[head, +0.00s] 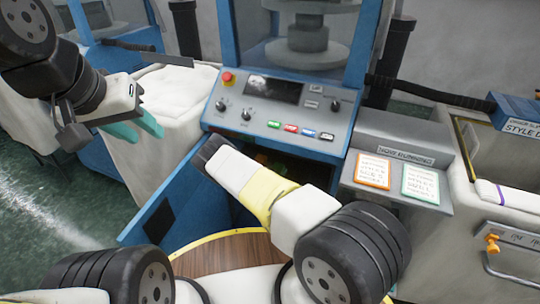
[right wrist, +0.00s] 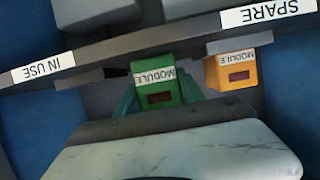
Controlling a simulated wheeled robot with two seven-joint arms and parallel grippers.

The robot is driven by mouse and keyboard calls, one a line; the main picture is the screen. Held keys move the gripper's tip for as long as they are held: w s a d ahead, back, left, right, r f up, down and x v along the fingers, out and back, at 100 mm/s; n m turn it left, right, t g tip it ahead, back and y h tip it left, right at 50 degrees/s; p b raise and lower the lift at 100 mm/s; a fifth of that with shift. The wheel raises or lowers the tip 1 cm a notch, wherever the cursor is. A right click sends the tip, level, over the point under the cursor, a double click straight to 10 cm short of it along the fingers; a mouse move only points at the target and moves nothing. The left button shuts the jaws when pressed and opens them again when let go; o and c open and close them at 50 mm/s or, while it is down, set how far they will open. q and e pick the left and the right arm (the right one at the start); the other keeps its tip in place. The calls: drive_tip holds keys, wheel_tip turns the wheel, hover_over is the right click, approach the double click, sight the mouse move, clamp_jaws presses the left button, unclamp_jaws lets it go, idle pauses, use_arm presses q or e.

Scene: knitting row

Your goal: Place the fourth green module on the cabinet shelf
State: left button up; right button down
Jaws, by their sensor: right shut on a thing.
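My right gripper (right wrist: 158,98) is shut on a green module (right wrist: 158,86), with a teal finger on each side of it. In the right wrist view the picture is upside down and the module is by the cabinet shelf edge (right wrist: 150,42), between the "IN USE" and "SPARE" labels. I cannot tell whether it touches the shelf. An orange module (right wrist: 232,72) stands beside it, near "SPARE". In the head view my right arm reaches into the open cabinet under the control panel, and its fingertips are hidden. My left gripper (head: 136,127) is open and empty, at the upper left.
The blue cabinet door (head: 165,205) hangs open to the left of my right arm. The control panel (head: 280,105) is just above the opening. A ledge with two cards (head: 395,175) is to the right. Grey boxes (right wrist: 95,12) show past the shelf edge.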

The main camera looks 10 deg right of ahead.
drive_tip(key=shift+f, duration=0.1)
drive_tip(key=c, duration=0.7)
unclamp_jaws()
drive_tip(key=shift+a+r, duration=0.1)
drive_tip(key=shift+r, duration=0.1)
drive_tip(key=v, duration=1.2)
